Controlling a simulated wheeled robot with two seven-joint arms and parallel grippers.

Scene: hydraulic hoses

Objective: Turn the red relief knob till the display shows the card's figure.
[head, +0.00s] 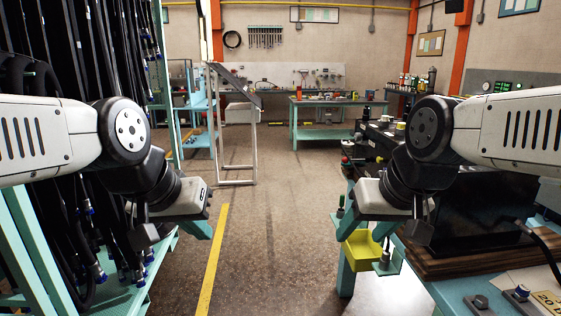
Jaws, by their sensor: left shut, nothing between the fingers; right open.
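A card (549,300) lies at the bottom right corner on the right bench. The picture edge cuts it off, and its visible print reads "20 b". I cannot make out the red relief knob for certain. Small green-lit displays (503,87) show on the far right panel, too small to read. My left gripper (146,236) is shut and empty, in front of the hose rack. My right gripper (418,233) is open and empty, at the left side of the right bench. Both hang apart from the card.
A black box (480,205) on a wooden base stands on the right bench, partly behind my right arm. A yellow bin (362,250) hangs at the bench's left side. Black hoses (85,235) fill the left rack. The middle floor (270,230) is clear, with a teal workbench (325,104) far back.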

